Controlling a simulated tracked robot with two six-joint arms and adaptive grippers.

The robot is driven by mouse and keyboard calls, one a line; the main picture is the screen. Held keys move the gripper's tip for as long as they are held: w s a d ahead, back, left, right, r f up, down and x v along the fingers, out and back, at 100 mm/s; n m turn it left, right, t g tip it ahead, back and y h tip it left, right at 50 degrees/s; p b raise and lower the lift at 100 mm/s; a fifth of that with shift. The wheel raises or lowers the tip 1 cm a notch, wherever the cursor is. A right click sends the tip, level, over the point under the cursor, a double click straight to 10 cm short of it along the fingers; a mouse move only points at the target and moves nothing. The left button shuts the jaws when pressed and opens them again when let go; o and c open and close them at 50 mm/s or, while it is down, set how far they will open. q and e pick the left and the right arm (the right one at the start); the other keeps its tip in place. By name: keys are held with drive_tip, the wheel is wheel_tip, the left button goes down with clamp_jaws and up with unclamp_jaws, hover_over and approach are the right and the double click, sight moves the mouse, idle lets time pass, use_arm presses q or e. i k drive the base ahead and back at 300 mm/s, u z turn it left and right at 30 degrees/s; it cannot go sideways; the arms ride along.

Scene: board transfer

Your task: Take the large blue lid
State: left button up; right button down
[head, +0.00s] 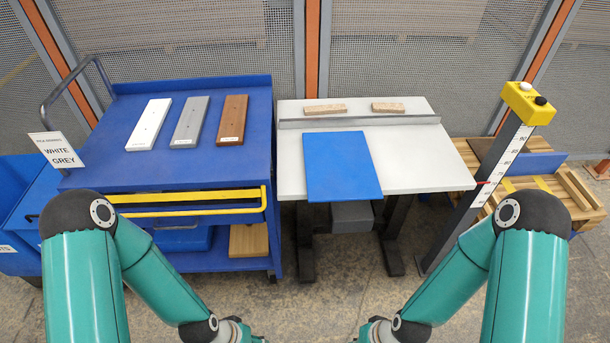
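The large blue lid (342,166) appears as a flat blue rectangular panel lying on the white table (420,155). Its front edge reaches the table's front edge and seems to stick out slightly over it. My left gripper (258,339) and my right gripper (357,339) show only as small bits at the bottom edge of the head view. Both are low in front of the table and apart from the lid. Their fingers are cut off by the frame, so their opening is hidden.
A grey bar (360,121) crosses the table behind the lid, with two wooden blocks (325,108) (389,107) beyond it. A blue cart (110,165) on the left carries white, grey and brown boards. A post with a yellow button box (527,104) and a pallet (580,190) stand right.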

sight(339, 166)
drive_tip(key=z, duration=0.15)
drive_tip(key=i, duration=0.8)
drive_tip(key=u, duration=0.25)
drive_tip(key=k, duration=0.75)
drive_tip(key=z, duration=0.35)
drive_tip(key=i, duration=0.85)
drive_tip(key=u, duration=0.65)
